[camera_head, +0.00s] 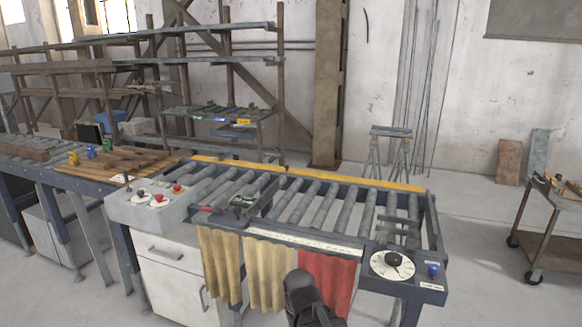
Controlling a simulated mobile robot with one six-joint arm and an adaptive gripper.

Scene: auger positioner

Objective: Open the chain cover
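A roller conveyor table (320,240) with a dark blue frame stands in the middle of the view. No part is clearly recognisable as the chain cover. A dark, low carriage-like unit (238,203) with a bit of green lies across the rollers at centre left. A yellow strip (355,180) runs along the far edge. A dark part of my arm (300,285) rises from the bottom edge, in front of the hanging cloths. My gripper's fingers cannot be made out there.
A control box (150,205) with red buttons stands at the conveyor's left, above a grey cabinet (172,280). A dial panel (393,265) sits at the right end. Tan and red cloths (325,280) hang in front. A cart (550,215) stands at right; floor between is clear.

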